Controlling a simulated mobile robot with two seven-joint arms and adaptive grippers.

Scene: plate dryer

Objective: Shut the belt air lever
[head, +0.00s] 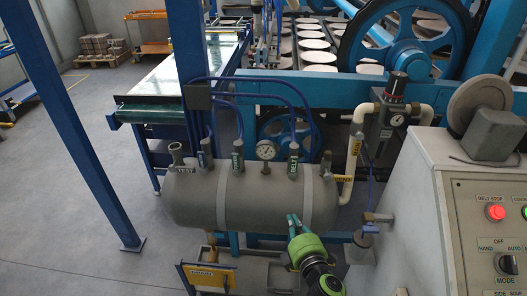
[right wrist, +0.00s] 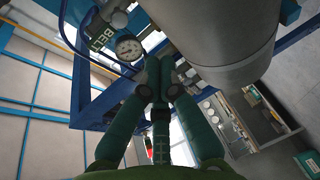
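In the right wrist view, a pale label reading BELT (right wrist: 98,38) sits on a fitting beside the round pressure gauge (right wrist: 129,48). In the head view, several short valves with green tags stand along the top of the grey tank, including one (head: 293,160) right of the gauge (head: 266,152). The tags there are too small for me to tell which is the belt one. My right gripper (head: 293,221) is in front of the tank's lower right part, below the valves. Its green fingers come together at the tips (right wrist: 164,72), with nothing seen between them. My left gripper is out of view.
The grey tank (head: 250,205) lies across the middle. A cream pipe (head: 347,170) and a regulator (head: 393,115) stand at its right. A grey control cabinet (head: 420,220) fills the right side. A blue post (head: 85,140) stands left, with open floor around it.

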